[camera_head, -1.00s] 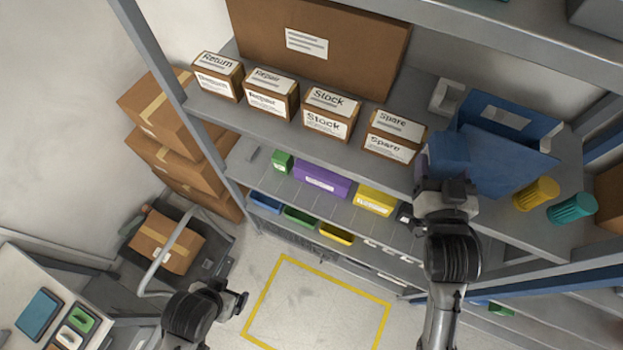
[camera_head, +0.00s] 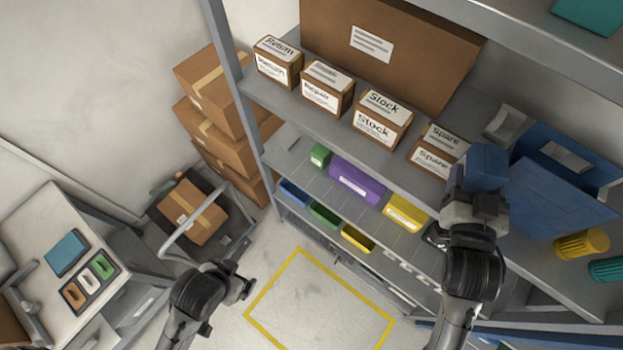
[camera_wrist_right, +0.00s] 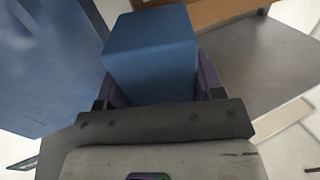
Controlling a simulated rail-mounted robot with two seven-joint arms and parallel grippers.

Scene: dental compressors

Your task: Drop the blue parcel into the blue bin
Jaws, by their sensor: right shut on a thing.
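My right gripper (camera_head: 472,188) is shut on the blue parcel (camera_head: 488,162), a small blue box. In the right wrist view the parcel (camera_wrist_right: 152,55) sits between the two purple fingers of the gripper (camera_wrist_right: 160,88). In the head view the parcel shows just left of a large blue bin (camera_head: 568,190) with a handle slot, on the shelf. Part of a large blue surface, likely this bin, fills the left of the wrist view (camera_wrist_right: 45,70). My left gripper (camera_head: 243,288) hangs empty over the floor; its jaw opening is unclear.
A labelled Spare box (camera_head: 436,150) stands close left of the parcel, with other labelled boxes along the shelf (camera_head: 330,125). A small blue tray (camera_head: 293,192) is on a lower shelf. A cart (camera_head: 233,240) holds a carton.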

